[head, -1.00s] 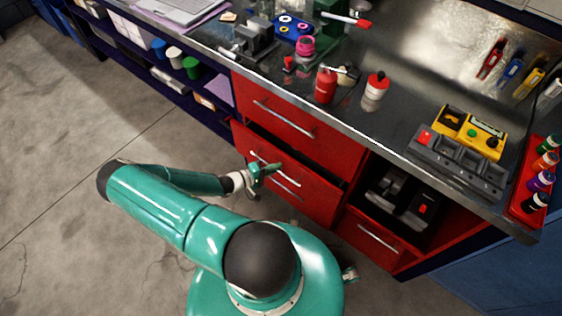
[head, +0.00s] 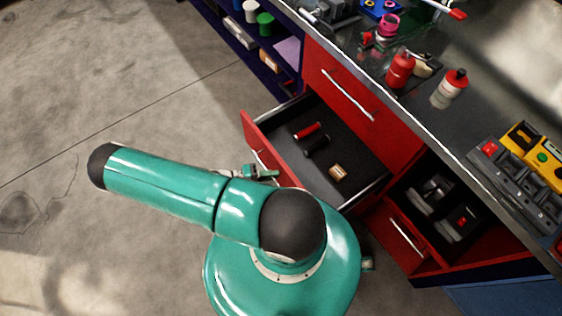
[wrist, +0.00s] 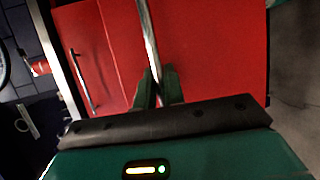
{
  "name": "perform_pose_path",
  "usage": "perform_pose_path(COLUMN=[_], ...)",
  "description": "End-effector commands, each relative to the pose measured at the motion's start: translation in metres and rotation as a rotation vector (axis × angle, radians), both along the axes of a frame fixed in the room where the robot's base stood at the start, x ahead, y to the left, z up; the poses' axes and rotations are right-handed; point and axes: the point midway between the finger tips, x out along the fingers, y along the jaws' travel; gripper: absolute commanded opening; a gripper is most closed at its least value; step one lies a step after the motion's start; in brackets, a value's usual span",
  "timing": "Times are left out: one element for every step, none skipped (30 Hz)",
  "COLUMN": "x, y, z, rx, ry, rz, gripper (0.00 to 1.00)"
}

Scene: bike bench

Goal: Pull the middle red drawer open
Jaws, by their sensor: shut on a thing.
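The middle red drawer (head: 252,134) stands pulled far out below the top red drawer (head: 341,84). Its dark inside shows a red cylinder (head: 307,131), a black cylinder (head: 317,145) and a small tan block (head: 337,172). My gripper (head: 262,172) is at the drawer's front, partly hidden behind my arm. In the wrist view my green fingers (wrist: 157,85) are shut on the drawer's silver bar handle (wrist: 148,30), with the red front behind it.
The metal bench top (head: 480,65) above holds a red bottle (head: 400,69), a white bottle with a red top (head: 449,88) and a yellow device (head: 533,150). Bare concrete floor lies at left.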

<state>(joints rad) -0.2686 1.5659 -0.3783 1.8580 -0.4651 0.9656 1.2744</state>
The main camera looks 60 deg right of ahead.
Motion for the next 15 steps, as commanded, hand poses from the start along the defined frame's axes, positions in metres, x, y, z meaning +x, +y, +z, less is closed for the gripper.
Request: perform_pose_path(x=[0.0016, 0.0020, 0.0026, 0.0030, 0.0032, 0.0034, 0.0035, 0.0034, 0.0033, 0.0033, 0.0033, 0.0031, 0.0030, 0.0030, 0.0028], y=[0.0027, 0.0040, 0.0053, 0.0060, 0.0065, 0.0069, 0.0070, 0.0069, 0.0066, 0.0066, 0.0066, 0.0060, 0.0057, 0.0054, 0.0051], z=[0.0003, 0.0003, 0.0004, 0.0004, 0.0004, 0.0004, 0.0004, 0.0005, 0.0004, 0.0004, 0.0004, 0.0004, 0.0005, 0.0004, 0.0005], rx=[0.000, -0.001, -0.001, -0.001, -0.001, -0.001, -0.001, -0.001, -0.001, -0.001, -0.001, -0.001, -0.001, -0.001, -0.001], ry=[0.000, -0.001, 0.000, 0.000, 0.000, 0.000, 0.000, 0.000, 0.000, 0.000, 0.000, 0.000, 0.000, 0.000, 0.000], rz=[0.001, 0.000, 0.000, 0.000, 0.000, 0.000, 0.000, 0.000, 0.000, 0.000, 0.000, 0.000, 0.000, 0.000, 0.000], gripper=[0.00, 0.00, 0.00, 0.00, 0.00, 0.00, 0.00, 0.00, 0.00, 0.00, 0.00, 0.00, 0.00, 0.00, 0.00])
